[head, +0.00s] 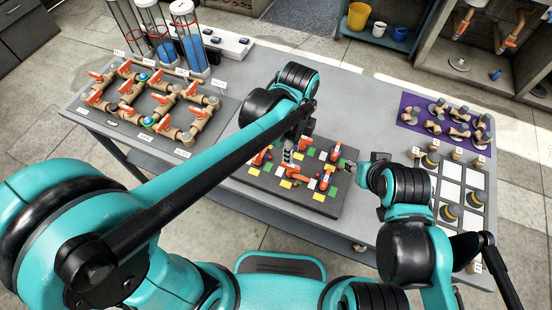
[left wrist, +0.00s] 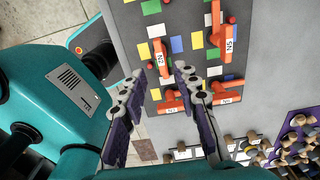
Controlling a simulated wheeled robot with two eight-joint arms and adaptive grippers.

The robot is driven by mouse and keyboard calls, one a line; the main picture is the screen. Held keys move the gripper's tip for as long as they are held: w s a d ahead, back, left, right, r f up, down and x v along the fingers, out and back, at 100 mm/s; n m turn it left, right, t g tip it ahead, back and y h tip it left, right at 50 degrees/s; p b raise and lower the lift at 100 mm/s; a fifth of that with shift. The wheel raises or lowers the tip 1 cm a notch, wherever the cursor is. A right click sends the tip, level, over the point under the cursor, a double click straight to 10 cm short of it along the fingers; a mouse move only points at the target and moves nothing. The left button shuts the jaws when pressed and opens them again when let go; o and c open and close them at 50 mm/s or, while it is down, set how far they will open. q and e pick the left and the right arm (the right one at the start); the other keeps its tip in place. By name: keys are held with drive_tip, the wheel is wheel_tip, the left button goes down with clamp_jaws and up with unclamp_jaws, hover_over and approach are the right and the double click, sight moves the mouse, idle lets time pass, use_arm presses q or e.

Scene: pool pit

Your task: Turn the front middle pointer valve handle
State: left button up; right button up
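The valve board (head: 322,208) is dark with coloured squares and two rows of orange pointer handles. The front middle handle (head: 298,173) lies just in front of my left gripper (head: 289,155), which points down over the board. In the left wrist view this handle (left wrist: 160,60), with a white label, shows beyond and between the two fingertips of my left gripper (left wrist: 158,72). These fingers are spread and hold nothing; contact with the handle cannot be told. My right gripper (head: 348,167) is by the board's right edge; its finger opening is unclear.
Neighbouring orange handles (left wrist: 170,102) and (left wrist: 228,90) stand close to my left fingers. A pipe board (head: 150,105) with red levers is at left, clear tubes (head: 190,50) behind it. A purple mat (head: 412,108) with knobs and a white-squared tray (head: 448,190) are at right.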

sight(296, 172)
use_arm(q)
wheel_tip(296, 172, down, 8)
drive_tip(key=b, duration=0.2)
drive_tip(key=shift+d+r+b, duration=0.1)
drive_tip(key=shift+r+b, duration=0.05)
drive_tip(key=shift+b, duration=0.2)
clamp_jaws()
